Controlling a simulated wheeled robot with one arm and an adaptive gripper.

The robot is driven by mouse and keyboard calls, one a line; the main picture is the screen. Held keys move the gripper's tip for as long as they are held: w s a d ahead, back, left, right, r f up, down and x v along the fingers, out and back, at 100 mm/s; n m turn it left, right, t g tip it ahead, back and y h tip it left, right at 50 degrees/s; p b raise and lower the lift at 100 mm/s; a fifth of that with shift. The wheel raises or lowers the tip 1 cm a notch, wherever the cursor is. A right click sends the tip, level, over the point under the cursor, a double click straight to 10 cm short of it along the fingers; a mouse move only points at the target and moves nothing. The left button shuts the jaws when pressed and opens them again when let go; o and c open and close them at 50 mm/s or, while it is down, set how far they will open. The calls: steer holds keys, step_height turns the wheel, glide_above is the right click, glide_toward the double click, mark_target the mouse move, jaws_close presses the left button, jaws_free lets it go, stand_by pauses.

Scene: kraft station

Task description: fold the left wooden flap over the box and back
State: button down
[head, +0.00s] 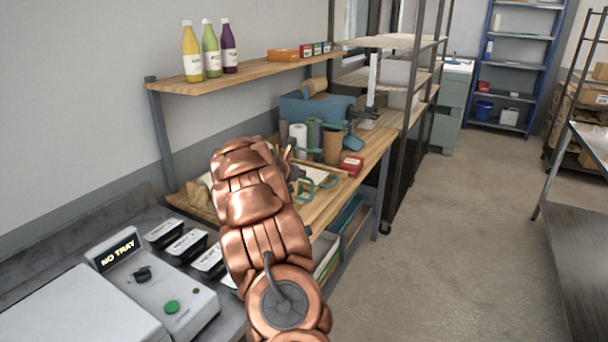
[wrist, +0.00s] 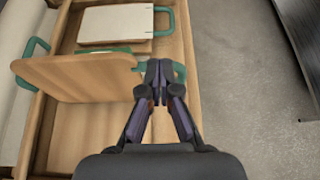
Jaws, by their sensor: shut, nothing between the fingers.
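A light wooden flap (wrist: 85,78) stands raised or tilted in the wrist view, left of my gripper (wrist: 159,70). The fingers are shut and empty, close to the flap's upper right corner; I cannot tell whether they touch it. A shallow wooden box or tray (wrist: 190,75) lies beneath, with green handles (wrist: 163,20) around it. A pale rectangular panel (wrist: 115,22) lies at its far end. In the head view my copper arm covers much of the tray (head: 322,207), and the gripper (head: 300,180) shows only partly beside it.
A label machine (head: 150,285) and black trays (head: 185,243) stand at the lower left. Rolls (head: 299,138), a brown cylinder (head: 332,146) and a red box (head: 351,166) stand behind the tray. Bottles (head: 210,50) stand on the shelf above. Open floor (head: 450,240) lies to the right.

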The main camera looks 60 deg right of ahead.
steer(key=a+r+b, duration=0.1)
steer(key=a+r, duration=0.2)
steer(key=r, duration=0.6)
steer(key=shift+a+r, duration=0.3)
steer(key=shift+r, duration=0.05)
steer(key=shift+w, duration=0.1)
